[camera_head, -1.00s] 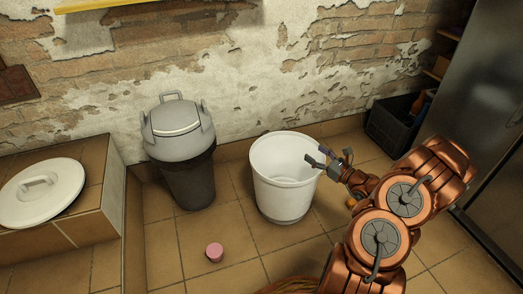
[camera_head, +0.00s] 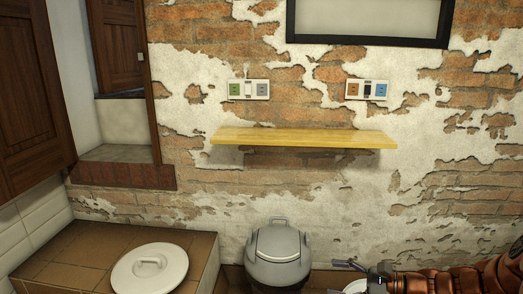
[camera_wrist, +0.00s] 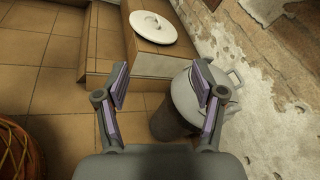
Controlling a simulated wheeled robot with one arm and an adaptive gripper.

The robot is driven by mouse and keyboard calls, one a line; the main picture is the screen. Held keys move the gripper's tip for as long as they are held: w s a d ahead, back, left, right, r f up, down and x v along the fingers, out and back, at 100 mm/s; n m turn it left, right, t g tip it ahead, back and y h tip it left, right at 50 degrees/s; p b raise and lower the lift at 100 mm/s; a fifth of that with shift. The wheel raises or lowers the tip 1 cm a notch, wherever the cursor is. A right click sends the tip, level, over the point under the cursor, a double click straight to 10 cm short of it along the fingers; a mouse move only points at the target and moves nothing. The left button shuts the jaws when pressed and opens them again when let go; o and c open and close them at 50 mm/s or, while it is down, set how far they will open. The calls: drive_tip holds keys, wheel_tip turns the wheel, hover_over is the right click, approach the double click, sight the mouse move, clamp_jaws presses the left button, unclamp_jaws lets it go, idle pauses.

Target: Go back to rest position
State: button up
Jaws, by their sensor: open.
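My gripper (camera_wrist: 160,82) is open in the wrist view, its two fingers spread wide with nothing between them. Beyond the fingers are the tiled floor, a tiled step and a grey lidded bin (camera_wrist: 188,98), which the right finger partly covers.
A round white lid (camera_head: 150,270) lies on the tiled ledge (camera_head: 75,245) at left. A yellow shelf (camera_head: 303,139) juts from the brick wall, below two socket plates. A round ribbed object (camera_wrist: 15,155) stands at the wrist view's left edge. Tiled floor (camera_wrist: 55,95) is clear.

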drive_tip(key=s+a+r+n+g+h+p, duration=0.3)
drive_tip(key=s+a+r+n+g+p, duration=0.25)
drive_tip(key=s+r, duration=0.3)
drive_tip(key=s+a+r+n+g+h+p, duration=0.2)
drive_tip(key=s+a+r+n+g+p, duration=0.3)
drive_tip(key=s+r+p, duration=0.4)
drive_tip(key=s+d+r+n+t+h+p, duration=0.2)
drive_tip(key=s+d+r+n+h+p, duration=0.5)
drive_tip(key=s+r+p, duration=0.5)
drive_tip(key=s+d+r+h, duration=0.1)
drive_tip(key=s+d+h, duration=0.1)
drive_tip(key=shift+s+r+h, duration=0.3)
drive_tip(key=shift+d+f, duration=0.1)
drive_tip(key=shift+c, duration=0.4)
